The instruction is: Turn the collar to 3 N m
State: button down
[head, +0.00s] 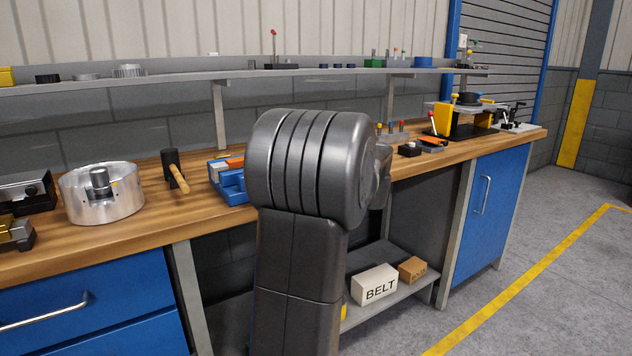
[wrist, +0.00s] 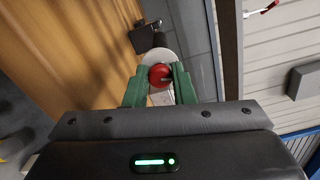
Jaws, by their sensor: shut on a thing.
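In the wrist view my gripper (wrist: 160,84) has its two green fingers closed on the sides of a red round knob-like piece (wrist: 159,75). A pale round disc (wrist: 161,56) shows just behind the red piece. I cannot tell whether the red piece or the pale disc is the collar. No readable scale or 3 N m mark shows. In the head view my own arm stands in front of the bench and hides my gripper and what it holds.
The wooden bench (head: 215,188) carries a silver round housing (head: 102,207), a wooden-handled mallet (head: 176,172), a blue tray (head: 231,187) and a yellow-and-black fixture (head: 443,118). A shelf (head: 180,77) runs above. A black block (wrist: 146,39) lies beyond the pale disc.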

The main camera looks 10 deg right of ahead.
jog(key=shift+f+n+b, duration=0.1)
jog(key=shift+n+b, duration=1.2)
jog(key=shift+b, duration=0.3)
jog(key=c, duration=1.2)
grip_release()
jog(key=shift+c, duration=0.2)
jog(key=p+v, duration=0.1)
jog(key=v, duration=1.2)
jog(key=shift+s, duration=0.4)
jog(key=shift+d, duration=0.1)
